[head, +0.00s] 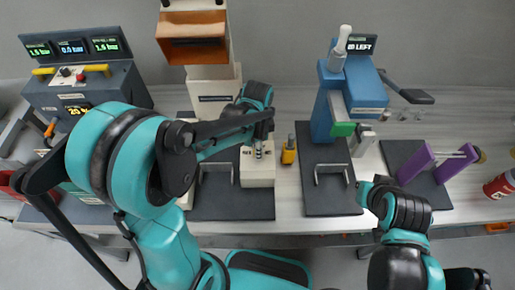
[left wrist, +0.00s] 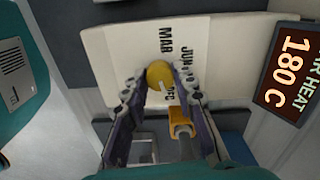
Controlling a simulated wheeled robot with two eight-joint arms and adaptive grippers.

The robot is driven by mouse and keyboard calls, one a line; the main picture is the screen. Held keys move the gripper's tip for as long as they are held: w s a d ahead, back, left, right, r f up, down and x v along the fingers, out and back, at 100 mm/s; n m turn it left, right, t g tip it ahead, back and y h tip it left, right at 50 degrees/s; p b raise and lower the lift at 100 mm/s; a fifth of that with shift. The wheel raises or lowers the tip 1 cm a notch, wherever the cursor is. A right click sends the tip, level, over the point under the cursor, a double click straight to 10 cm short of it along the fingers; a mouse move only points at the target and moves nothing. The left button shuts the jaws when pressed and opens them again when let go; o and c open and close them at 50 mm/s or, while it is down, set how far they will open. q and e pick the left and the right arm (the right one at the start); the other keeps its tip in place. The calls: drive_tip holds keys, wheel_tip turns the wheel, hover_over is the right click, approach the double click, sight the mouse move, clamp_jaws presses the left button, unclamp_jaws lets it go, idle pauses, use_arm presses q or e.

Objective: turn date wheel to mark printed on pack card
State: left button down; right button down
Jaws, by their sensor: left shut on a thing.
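The date wheel (left wrist: 160,75) is a round yellow knob on a cream plate (left wrist: 105,50) in the left wrist view. A pale pointer line on it runs toward the lower right, near partly covered lettering. "MAR" and "JUN" are printed beside the wheel. My left gripper (left wrist: 162,90) has its fingers on both sides of the wheel and is shut on it. In the head view my left gripper (head: 262,142) is over the cream block (head: 257,172), hiding the wheel. I cannot make out a pack card. My right arm is at the lower right; its finger state is unclear.
A yellow-orange part (left wrist: 181,124) lies close to my left fingers. A heat display (left wrist: 288,70) reads 180 C. A blue machine (head: 345,95), a purple fixture (head: 435,160) and a gauge panel (head: 80,75) stand on the bench. Bare bench lies at the back right.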

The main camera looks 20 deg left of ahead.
use_arm(q)
drive_tip(key=c, duration=1.2)
unclamp_jaws()
wheel_tip(320, 180, up, 12)
drive_tip(key=shift+s, duration=0.1)
drive_tip(key=s+a+f+n+t, duration=0.1)
drive_tip(key=s+a+n+t, duration=0.1)
drive_tip(key=s+n, duration=0.3)
drive_tip(key=s+a+f+n+t+b, duration=0.1)
drive_tip(key=s+a+n+t, duration=0.1)
drive_tip(key=s+n+t, duration=0.3)
drive_tip(key=n, duration=0.3)
drive_tip(key=shift+a+f, duration=0.15)
drive_tip(key=shift+a, duration=0.1)
